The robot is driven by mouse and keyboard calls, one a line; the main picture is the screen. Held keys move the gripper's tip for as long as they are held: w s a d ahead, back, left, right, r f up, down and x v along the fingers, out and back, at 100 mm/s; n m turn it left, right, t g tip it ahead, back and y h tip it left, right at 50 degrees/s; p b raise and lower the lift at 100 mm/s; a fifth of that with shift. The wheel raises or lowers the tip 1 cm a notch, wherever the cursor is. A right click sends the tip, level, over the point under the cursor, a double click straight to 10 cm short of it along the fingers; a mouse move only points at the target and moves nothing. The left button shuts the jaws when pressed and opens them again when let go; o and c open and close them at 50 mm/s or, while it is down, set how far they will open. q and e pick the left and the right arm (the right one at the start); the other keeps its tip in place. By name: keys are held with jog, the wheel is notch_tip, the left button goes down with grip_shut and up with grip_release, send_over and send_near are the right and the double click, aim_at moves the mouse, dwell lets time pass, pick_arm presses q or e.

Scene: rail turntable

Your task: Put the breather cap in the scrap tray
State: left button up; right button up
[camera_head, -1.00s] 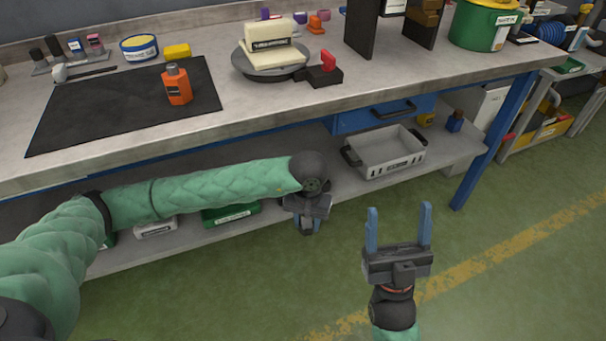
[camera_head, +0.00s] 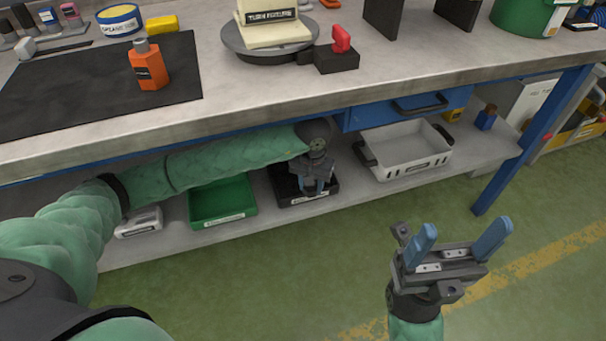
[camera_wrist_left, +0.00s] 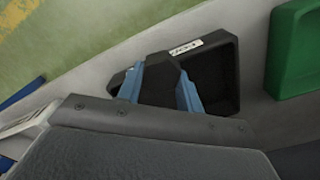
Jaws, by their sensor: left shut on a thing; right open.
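My left gripper (camera_head: 313,186) is shut on a dark thing, which I take to be the breather cap (camera_wrist_left: 160,80), in the left wrist view. The cap is a dark block between the two blue fingers. A black tray (camera_head: 287,199) with a white label stands on the lower shelf, and it also shows in the left wrist view (camera_wrist_left: 232,90). The label is not clearly readable. The gripper and cap are over this tray; whether the cap touches it, I cannot tell. My right gripper (camera_head: 460,240) is open and empty over the floor, right of centre.
A green tray (camera_head: 222,198) stands left of the black one, and a pale grey basket (camera_head: 410,160) stands to its right. The bench top (camera_head: 230,105) and blue drawer (camera_head: 408,107) are close above my left arm. The green floor in front is clear.

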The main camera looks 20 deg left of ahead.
pick_arm(q)
jog(key=w+a, duration=0.1)
jog(key=w, duration=0.1)
jog(key=w+a, duration=0.1)
jog(key=w, duration=0.1)
jog(key=w+a, duration=0.2)
jog(key=shift+a+f+b, duration=0.1)
jog(key=shift+f+b, duration=0.45)
jog(key=shift+f, duration=1.2)
jog(key=shift+f, duration=0.2)
jog(key=o, duration=1.1)
jog(key=shift+r, duration=0.1)
notch_tip(320, 180, up, 8)
jog(key=p, duration=0.1)
